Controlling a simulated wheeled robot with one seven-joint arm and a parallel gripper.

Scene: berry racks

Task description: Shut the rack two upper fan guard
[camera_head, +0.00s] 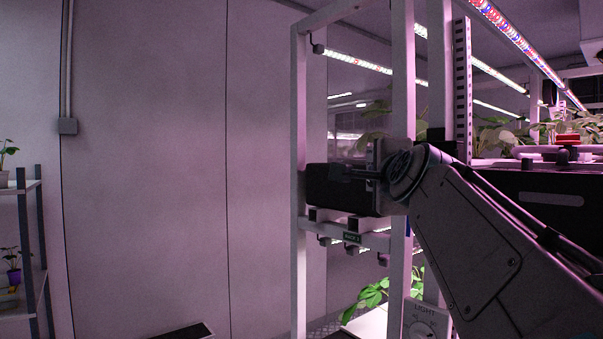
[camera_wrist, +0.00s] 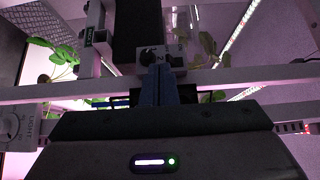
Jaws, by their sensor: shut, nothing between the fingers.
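A dark box-shaped panel (camera_head: 325,195) sits on the end frame of the rack, above a small sign that seems to read rack 2 (camera_head: 352,237). It looks like the upper fan guard, but I cannot tell how far open it stands. In the wrist view a dark panel (camera_wrist: 126,38) shows at top, beside a small grey block with a black knob (camera_wrist: 174,57). My gripper (camera_wrist: 158,68) is shut and empty, its fingertips at or just in front of that block; contact is unclear. In the head view my wrist hides part of the panel.
White rack posts (camera_head: 300,120) and a crossbar (camera_wrist: 50,90) stand close around my gripper. A light dial (camera_head: 425,322) is below. Plants and lamps fill the rack at right. A small plant shelf (camera_head: 32,187) is at far left, with bare wall between.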

